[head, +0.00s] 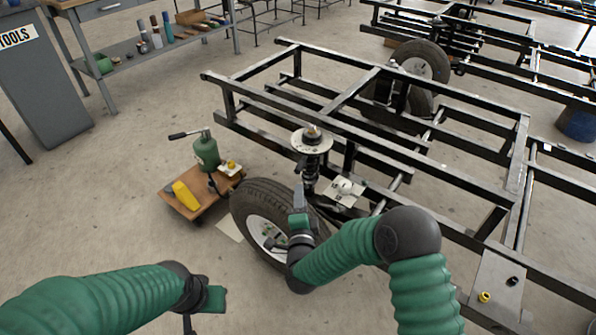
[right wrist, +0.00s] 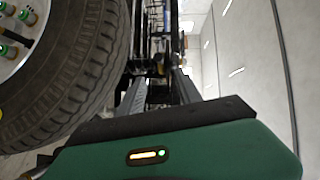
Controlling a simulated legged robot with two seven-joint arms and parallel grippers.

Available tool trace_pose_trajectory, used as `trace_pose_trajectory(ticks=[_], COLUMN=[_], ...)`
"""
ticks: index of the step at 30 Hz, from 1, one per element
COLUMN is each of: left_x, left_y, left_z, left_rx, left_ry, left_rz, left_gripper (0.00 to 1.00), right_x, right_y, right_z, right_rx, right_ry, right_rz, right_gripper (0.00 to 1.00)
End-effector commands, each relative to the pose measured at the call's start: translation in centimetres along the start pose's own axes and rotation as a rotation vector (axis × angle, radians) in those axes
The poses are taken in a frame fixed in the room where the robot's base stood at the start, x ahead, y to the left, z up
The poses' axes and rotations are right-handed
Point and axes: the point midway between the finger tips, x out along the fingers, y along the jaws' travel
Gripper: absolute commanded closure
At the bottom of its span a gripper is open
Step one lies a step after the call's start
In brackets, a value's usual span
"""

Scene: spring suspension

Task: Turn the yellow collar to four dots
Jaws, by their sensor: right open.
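A strut (head: 310,172) stands upright beside the wheel, with a pale round plate (head: 312,142) and a small brownish-yellow top. A yellow knob-like piece (head: 484,297) sits on a grey plate at the lower right; I cannot tell whether it is the collar, and no dots are readable. My right gripper (head: 299,198) is in front of the tyre, below the strut; its fingers (right wrist: 160,92) are open and empty in the right wrist view. My left gripper (head: 203,310) is low at the left, away from the frame, its fingers mostly hidden.
The wheel (head: 257,222) is close to my right gripper; its tyre fills the left of the right wrist view (right wrist: 75,80). A black chassis frame (head: 330,121) stretches behind. A wooden dolly (head: 205,207) carries a green jack (head: 206,152) and yellow items. Floor is open at left.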

Motion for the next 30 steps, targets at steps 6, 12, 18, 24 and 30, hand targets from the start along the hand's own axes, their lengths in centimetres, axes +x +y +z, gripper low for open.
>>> trace_pose_trajectory(ticks=[6, 12, 18, 24, 30], left_x=[3.3, 5.8, 7.1, 7.2, 7.1], left_y=[0.0, 0.0, 0.0, 0.0, 0.0], left_z=[0.8, 1.4, 1.7, 1.7, 1.7], left_rx=[0.000, 0.000, 0.000, 0.000, 0.000], left_ry=[-0.001, -0.001, -0.001, -0.001, -0.001], left_rz=[0.000, 0.000, 0.000, 0.000, 0.000], left_gripper=[0.64, 0.64, 0.64, 0.64, 0.64], right_x=[5.7, 10.9, 14.1, 14.8, 14.8], right_y=[0.8, 0.8, 0.4, 0.1, 0.1], right_z=[0.2, 0.2, 0.2, 0.2, 0.2], right_rx=[-0.003, -0.004, -0.006, -0.007, -0.007], right_ry=[0.003, 0.001, -0.001, -0.002, -0.002], right_rz=[-0.002, -0.001, 0.002, 0.002, 0.002], right_gripper=[0.59, 0.59, 0.59, 0.59, 0.66])
